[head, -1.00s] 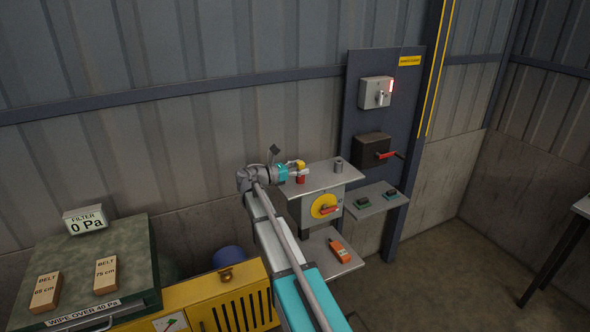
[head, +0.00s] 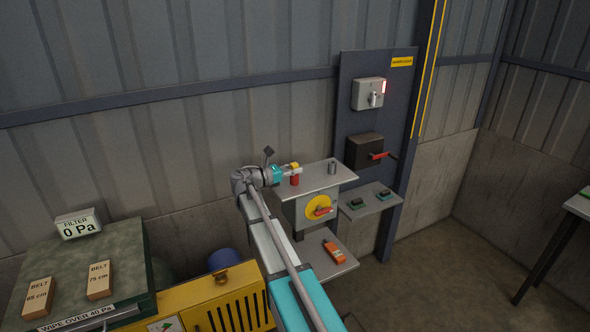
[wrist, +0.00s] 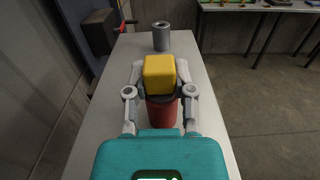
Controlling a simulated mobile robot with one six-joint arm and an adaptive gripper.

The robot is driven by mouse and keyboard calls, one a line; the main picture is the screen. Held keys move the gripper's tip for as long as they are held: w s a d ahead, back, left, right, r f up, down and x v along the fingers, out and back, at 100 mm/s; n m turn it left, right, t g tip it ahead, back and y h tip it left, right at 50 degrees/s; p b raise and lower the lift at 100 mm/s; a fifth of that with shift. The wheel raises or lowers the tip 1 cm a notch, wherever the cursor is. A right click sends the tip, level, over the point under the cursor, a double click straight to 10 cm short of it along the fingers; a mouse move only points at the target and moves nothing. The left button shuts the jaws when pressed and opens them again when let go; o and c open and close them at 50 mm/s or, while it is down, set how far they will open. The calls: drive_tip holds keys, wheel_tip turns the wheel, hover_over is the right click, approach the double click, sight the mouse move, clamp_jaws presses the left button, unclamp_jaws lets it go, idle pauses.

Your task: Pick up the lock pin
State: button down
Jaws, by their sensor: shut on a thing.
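The lock pin, which I take to be the red cylinder with a yellow block-like head (wrist: 159,74), is between the fingers of my gripper (wrist: 160,93) in the wrist view. The fingers are shut on it from both sides, just below the yellow head. The red body (wrist: 161,112) hangs upright below the fingers. In the head view, my gripper (head: 292,171) holds the lock pin (head: 295,180) over the left end of the grey shelf top (head: 318,176). I cannot tell whether its lower end touches the shelf.
A grey cylinder (head: 332,168) stands farther along the shelf top. Below are a yellow disc with a red handle (head: 320,208) and an orange device (head: 334,252) on a lower shelf. A dark box with a red lever (head: 366,152) is on the panel behind.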

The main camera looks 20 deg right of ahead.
sight(294, 164)
drive_tip(key=shift+r, duration=0.25)
drive_tip(key=shift+r+p, duration=2.45)
drive_tip(key=shift+p, duration=0.25)
drive_tip(key=shift+r, duration=0.3)
drive_tip(key=shift+f, duration=0.15)
